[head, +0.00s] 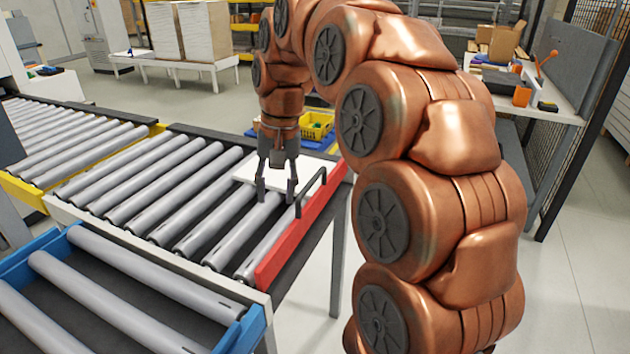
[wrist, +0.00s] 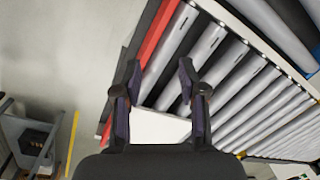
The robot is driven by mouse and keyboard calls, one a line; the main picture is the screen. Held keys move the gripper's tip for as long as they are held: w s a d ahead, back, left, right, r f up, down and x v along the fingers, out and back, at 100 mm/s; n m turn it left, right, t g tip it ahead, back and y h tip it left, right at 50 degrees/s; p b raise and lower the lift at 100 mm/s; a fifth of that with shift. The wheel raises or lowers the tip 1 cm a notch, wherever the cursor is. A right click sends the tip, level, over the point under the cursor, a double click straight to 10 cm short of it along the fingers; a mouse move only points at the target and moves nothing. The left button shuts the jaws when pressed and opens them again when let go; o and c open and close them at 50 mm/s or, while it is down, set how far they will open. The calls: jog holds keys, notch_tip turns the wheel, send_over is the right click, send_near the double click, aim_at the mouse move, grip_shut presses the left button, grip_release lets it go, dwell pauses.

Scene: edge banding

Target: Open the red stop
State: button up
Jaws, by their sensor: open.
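The red stop (head: 292,236) is a long red bar standing along the right end of the roller conveyor. A black bracket-shaped handle (head: 311,186) rises from it. In the wrist view the red stop (wrist: 158,38) runs past the left finger, and I cannot make out the handle there. My gripper (head: 277,194) points down over the last rollers, just left of the handle. Its two fingers are apart with nothing between them. In the wrist view my gripper (wrist: 159,75) shows a gap over the rollers and the white panel (wrist: 160,127).
The white panel (head: 246,170) lies on the rollers behind my gripper. A blue-framed roller section (head: 245,335) adjoins at the front. A yellow basket (head: 316,130) sits beyond the conveyor. Open floor lies right of the conveyor, and a workbench (head: 555,100) stands farther right.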

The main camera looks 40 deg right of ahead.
jog(key=w+d+m+t+b, duration=0.1)
jog(key=w+d+m+b, duration=0.15)
jog(key=w+d, duration=0.5)
jog(key=m+b, duration=0.2)
jog(key=m, duration=0.2)
send_near(314, 179)
jog(key=f, duration=0.1)
jog(key=shift+t, duration=0.3)
jog(key=shift+w+a+f+p, duration=0.1)
jog(key=shift+w+a+f, duration=0.05)
jog(key=shift+f, duration=1.1)
jog(key=shift+w+a+f+p, duration=0.15)
jog(key=shift+w+a+f, duration=0.05)
jog(key=shift+f, duration=1.05)
jog(key=shift+w+a+f+p, duration=0.1)
jog(key=shift+w+a+f, duration=0.05)
jog(key=shift+f, duration=1.1)
jog(key=shift+c, duration=0.3)
grip_shut()
jog(key=shift+d, duration=0.1)
